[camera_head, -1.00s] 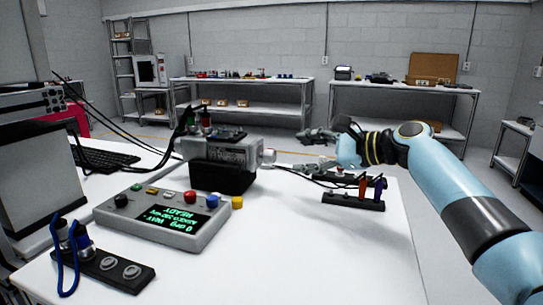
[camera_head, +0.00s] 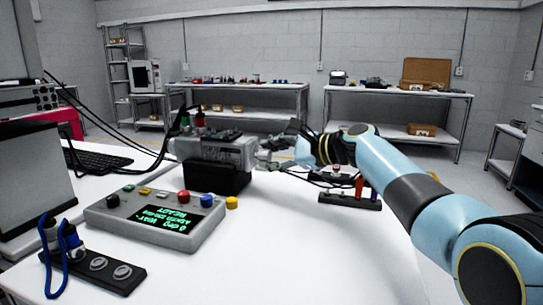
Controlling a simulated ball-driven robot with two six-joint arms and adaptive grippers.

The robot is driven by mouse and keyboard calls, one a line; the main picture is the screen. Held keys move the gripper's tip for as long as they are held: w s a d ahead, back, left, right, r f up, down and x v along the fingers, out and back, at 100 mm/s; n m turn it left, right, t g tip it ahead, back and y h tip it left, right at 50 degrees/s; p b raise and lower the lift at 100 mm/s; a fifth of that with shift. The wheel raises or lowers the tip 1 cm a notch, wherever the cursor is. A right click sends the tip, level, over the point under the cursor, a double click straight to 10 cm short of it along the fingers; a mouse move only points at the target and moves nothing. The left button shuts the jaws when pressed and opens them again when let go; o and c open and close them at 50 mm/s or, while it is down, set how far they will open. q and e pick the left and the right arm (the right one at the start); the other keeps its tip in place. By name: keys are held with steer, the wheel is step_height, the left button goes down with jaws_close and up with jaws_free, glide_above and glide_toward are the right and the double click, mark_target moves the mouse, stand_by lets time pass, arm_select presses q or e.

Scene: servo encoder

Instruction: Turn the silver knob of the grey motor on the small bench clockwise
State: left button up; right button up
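The grey motor (camera_head: 212,150) sits on a black block (camera_head: 215,180) on the white bench, left of centre. Its silver knob is at the motor's right end, where my gripper's fingers partly hide it. My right gripper (camera_head: 274,150) comes in from the right, with its fingertips at the knob. The fingers are small and overlap the knob, so I cannot tell whether they are open or closed on it, or touching it. My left gripper is not in view.
A black socket strip (camera_head: 100,266) with blue leads lies front left. Another strip (camera_head: 345,197) lies beneath my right arm. The bench's front right is clear.

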jaws_close()
steer(key=shift+r, duration=0.1)
